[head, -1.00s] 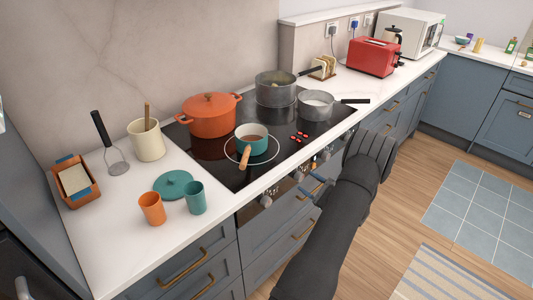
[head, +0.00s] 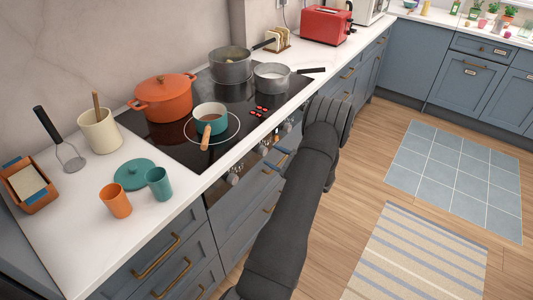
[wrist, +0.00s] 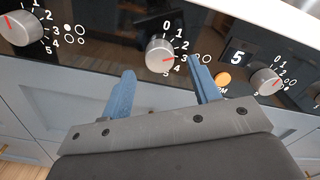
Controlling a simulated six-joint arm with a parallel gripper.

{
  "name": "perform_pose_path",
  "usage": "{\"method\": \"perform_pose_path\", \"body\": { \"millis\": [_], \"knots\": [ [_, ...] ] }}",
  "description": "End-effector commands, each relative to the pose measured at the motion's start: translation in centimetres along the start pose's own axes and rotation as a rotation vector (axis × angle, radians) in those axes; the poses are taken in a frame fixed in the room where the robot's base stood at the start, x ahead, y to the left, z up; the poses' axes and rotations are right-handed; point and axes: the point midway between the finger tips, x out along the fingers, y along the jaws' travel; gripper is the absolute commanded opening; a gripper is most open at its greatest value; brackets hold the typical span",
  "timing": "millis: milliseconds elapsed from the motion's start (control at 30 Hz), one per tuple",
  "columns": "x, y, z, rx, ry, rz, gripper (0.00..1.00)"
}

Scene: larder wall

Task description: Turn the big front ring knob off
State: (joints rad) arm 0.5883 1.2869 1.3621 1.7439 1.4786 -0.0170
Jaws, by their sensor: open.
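The control panel (wrist: 100,55) fills the top of the wrist view, with several silver knobs. The middle knob (wrist: 160,56) has its red mark turned toward about 3 on its 0–5 scale. My gripper (wrist: 162,84) is open, its blue fingers to the left and right of this knob, with no clear contact. The right finger partly hides the knob's ring symbol. In the head view my gripper (head: 279,160) is at the hob's front panel. A teal saucepan (head: 211,117) stands on the front ring, inside a pale circle. Red marks glow on the hob (head: 165,143).
Another knob (wrist: 22,28) is to the left and one (wrist: 265,82) to the right, close to the fingers. The saucepan's wooden handle (head: 206,138) points to the front edge. Floor in front is free.

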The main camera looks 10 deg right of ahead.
Motion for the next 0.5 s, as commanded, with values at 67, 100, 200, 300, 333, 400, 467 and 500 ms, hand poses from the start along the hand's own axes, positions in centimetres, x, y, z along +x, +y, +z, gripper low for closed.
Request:
{"method": "perform_pose_path", "body": {
  "millis": [67, 100, 200, 300, 333, 400, 467, 500],
  "knots": [
    [-2.2, -0.3, -0.2, 0.058, 0.004, -0.006, 0.56],
    [-3.7, -0.4, -0.3, 0.106, 0.005, -0.008, 0.56],
    [-7.7, -0.5, -0.4, 0.244, 0.005, -0.009, 0.56],
    [-11.1, -0.3, -0.3, 0.370, 0.004, -0.008, 0.56],
    [-12.0, -0.2, -0.3, 0.401, 0.003, -0.007, 0.56],
    [-13.4, -0.1, -0.2, 0.458, 0.002, -0.005, 0.56],
    [-14.0, 0.1, -0.2, 0.488, 0.001, -0.003, 0.56],
    [-14.1, 0.1, -0.1, 0.498, 0.001, -0.002, 0.56]
  ]
}}
